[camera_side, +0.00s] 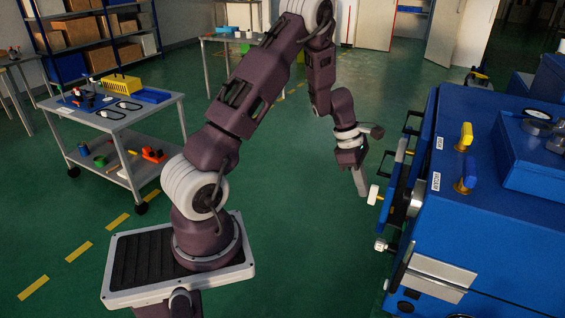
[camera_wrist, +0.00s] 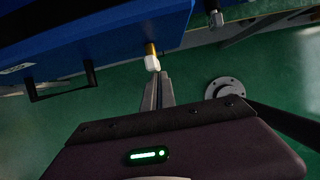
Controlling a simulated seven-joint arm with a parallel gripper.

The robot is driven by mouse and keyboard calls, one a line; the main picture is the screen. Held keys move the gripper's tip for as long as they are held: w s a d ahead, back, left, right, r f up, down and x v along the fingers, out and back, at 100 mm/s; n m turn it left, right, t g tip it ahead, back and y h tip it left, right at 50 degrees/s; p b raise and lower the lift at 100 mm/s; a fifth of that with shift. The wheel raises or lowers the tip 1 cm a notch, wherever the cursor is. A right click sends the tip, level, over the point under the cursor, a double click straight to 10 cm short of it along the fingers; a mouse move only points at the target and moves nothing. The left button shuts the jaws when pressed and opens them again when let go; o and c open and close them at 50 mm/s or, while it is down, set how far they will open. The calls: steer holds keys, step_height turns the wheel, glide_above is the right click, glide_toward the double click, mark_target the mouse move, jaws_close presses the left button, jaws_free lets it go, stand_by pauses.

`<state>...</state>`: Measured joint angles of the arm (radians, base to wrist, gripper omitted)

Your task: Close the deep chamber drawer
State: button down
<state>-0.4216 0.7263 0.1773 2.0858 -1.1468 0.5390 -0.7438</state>
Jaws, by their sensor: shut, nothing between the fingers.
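The blue press cabinet (camera_side: 480,230) stands at the right of the side view. Its front faces left, towards my gripper (camera_side: 362,192). Blue drawer fronts (camera_side: 393,192) with dark bar handles (camera_side: 411,122) show edge-on there. They seem to stand out from the body, but I cannot tell how far, or which is the deep chamber drawer. My gripper is shut and empty, pointing down just left of a white-tipped knob (camera_side: 374,195). In the wrist view, the shut fingers (camera_wrist: 157,78) are close to a yellow-and-white knob (camera_wrist: 152,60). A blue front (camera_wrist: 100,45) with a black handle (camera_wrist: 60,84) lies left of them. Contact is unclear.
A second pale knob (camera_side: 381,245) sticks out lower on the press front. A grey cart (camera_side: 120,120) with small parts stands at the left. Green floor (camera_side: 310,240) is clear between my base and the press.

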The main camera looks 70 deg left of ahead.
steer(key=s+a+r, duration=0.5)
steer(key=r, duration=0.4)
steer(key=w+a+f+t+h, duration=0.1)
steer(key=a+f+t+h, duration=0.5)
steer(key=f+t+h, duration=0.5)
steer(key=w+d+g+y, duration=0.1)
steer(key=w+d, duration=0.8)
steer(key=w, duration=0.1)
steer(key=shift+d+f, duration=0.3)
